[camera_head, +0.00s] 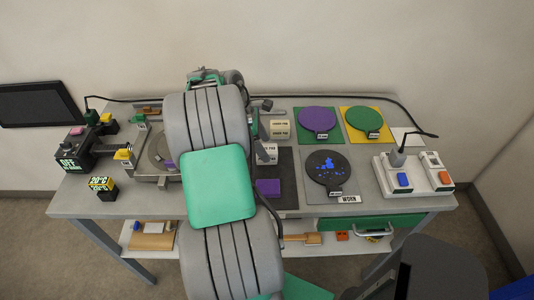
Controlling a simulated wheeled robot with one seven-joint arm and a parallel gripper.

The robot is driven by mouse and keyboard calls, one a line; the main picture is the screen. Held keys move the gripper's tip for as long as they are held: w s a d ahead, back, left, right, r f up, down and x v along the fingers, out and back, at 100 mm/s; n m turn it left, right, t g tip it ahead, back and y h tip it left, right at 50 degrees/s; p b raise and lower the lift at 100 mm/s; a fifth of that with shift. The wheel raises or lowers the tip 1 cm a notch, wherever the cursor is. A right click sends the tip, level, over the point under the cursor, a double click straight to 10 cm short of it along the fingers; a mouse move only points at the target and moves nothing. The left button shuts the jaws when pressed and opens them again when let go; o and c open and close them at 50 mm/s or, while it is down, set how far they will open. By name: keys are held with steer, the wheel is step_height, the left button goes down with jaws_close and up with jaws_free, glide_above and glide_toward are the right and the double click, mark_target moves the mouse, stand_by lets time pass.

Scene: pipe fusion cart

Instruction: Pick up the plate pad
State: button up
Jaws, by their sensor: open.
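I cannot tell for sure which item is the plate pad. A small purple pad (268,187) lies on a dark mat (287,163), partly beside my arm. Another purple piece (170,164) shows on the round plate (156,152) of the fixture left of my arm. On the right lie a purple disc (317,116), a green disc (364,118) and a black disc (328,168) with blue specks, each with a small tag. My large grey and green arm reaches over the table's middle. My gripper's fingers are hidden behind it.
A switch box (413,175) with a plug and cable stands at the right. A dark device (80,149) and a small labelled block (102,187) are at the left. The table (235,214) has a lower shelf with tools and a green drawer (368,224).

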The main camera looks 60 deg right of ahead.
steer(key=x, duration=0.2)
steer(key=shift+s+d+f, duration=0.1)
steer(key=shift+s+f, duration=0.05)
steer(key=shift+f, duration=0.2)
steer(key=shift+c, duration=0.3)
steer(key=c, duration=1.4)
